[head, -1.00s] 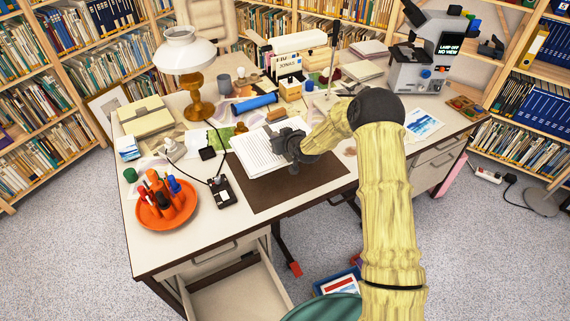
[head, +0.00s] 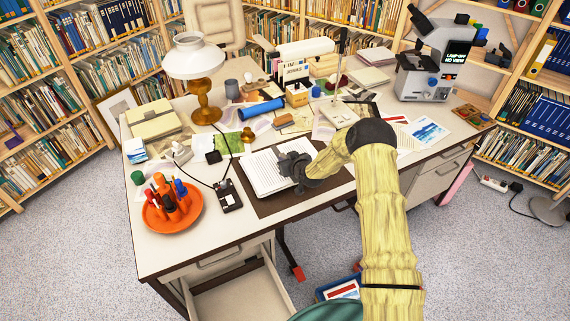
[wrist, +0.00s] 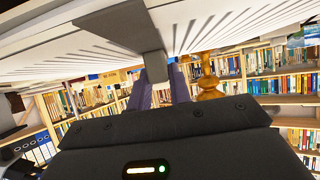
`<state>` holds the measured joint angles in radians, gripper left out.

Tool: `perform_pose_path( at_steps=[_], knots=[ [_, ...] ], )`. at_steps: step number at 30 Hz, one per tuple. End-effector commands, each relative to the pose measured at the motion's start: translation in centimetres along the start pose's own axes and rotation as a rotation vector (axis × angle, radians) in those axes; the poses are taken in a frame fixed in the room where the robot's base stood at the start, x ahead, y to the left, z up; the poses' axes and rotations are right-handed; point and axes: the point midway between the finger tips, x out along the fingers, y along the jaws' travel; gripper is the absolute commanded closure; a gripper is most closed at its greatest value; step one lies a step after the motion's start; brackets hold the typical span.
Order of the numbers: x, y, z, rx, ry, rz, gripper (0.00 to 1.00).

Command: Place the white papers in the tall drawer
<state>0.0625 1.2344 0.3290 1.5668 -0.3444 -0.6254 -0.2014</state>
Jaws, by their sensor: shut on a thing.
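The white papers (head: 264,175), a flat printed stack, are over the brown desk mat (head: 318,190). My gripper (head: 296,166) is shut on their right edge. In the wrist view the papers (wrist: 225,25) spread across the top, with a grey finger (wrist: 140,35) against them. Whether they are lifted clear of the mat is hard to tell. An open, empty-looking drawer (head: 240,300) sticks out under the desk's left front. The drawers on the right side (head: 430,186) look shut.
An orange tray (head: 172,215) of tools and a black corded device (head: 228,196) stand left of the papers. A lamp (head: 200,85), boxes and a microscope (head: 433,60) stand behind. A blue-edged container (head: 338,287) is on the floor right of the open drawer.

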Motion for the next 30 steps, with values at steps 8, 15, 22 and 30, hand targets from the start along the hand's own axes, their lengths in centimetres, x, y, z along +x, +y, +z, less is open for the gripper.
perform_pose_path(
  at_steps=[8,15,22,30],
  knots=[
    [1.2,-0.5,1.8,-0.003,0.004,-0.005,1.00],
    [1.3,-0.5,1.9,-0.003,0.004,-0.005,1.00],
    [1.3,-0.5,2.2,-0.002,0.000,-0.005,0.58],
    [1.3,-0.5,2.2,-0.002,0.000,-0.005,0.58]
  ],
)
